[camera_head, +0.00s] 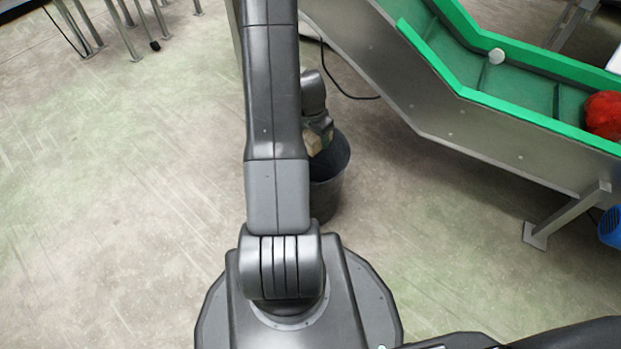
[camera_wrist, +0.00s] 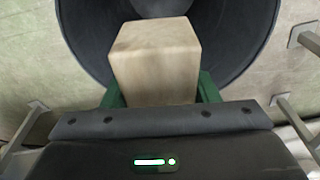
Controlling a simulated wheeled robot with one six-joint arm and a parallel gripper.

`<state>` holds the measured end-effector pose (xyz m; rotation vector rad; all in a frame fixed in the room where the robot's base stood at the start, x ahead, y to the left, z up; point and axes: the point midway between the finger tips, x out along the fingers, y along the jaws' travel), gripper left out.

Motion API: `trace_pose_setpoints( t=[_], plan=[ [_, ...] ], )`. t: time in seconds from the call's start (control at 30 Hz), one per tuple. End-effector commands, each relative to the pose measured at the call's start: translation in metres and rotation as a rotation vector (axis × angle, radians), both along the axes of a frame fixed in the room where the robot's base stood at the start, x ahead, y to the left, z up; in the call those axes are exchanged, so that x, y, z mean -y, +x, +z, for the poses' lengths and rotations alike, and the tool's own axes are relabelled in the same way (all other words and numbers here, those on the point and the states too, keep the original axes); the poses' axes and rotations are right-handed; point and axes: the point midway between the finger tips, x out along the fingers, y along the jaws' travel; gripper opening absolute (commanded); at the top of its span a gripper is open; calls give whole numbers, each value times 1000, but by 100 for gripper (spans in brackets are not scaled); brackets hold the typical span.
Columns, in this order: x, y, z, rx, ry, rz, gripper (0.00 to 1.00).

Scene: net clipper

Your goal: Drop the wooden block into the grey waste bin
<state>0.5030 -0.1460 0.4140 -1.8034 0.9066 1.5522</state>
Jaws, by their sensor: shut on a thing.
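The wooden block (camera_wrist: 155,62) is pale and box-shaped, held between the green fingers of my gripper (camera_wrist: 160,92) in the wrist view. The grey waste bin (camera_wrist: 80,38) is behind the block there, its round dark opening around it in the picture. In the head view the bin (camera_head: 328,192) stands on the floor, partly hidden by my arm. My gripper (camera_head: 319,135) is over the bin there, with a small tan part of the block (camera_head: 313,143) showing. How far the block is above or below the rim I cannot tell.
A black cable (camera_head: 345,92) lies behind the bin. The floor at left is clear.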

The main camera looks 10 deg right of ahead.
Motion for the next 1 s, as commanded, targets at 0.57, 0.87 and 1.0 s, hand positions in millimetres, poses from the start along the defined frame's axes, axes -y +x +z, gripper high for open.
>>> trace_pose_setpoints(
  t=[0.57, 0.87, 1.0],
  plan=[
    [-1, 0, 14, 2, -1, 1, 80],
    [-9, -6, 80, 4, -1, 0, 80],
    [-13, -9, 108, 3, 0, 1, 80]
  ],
)
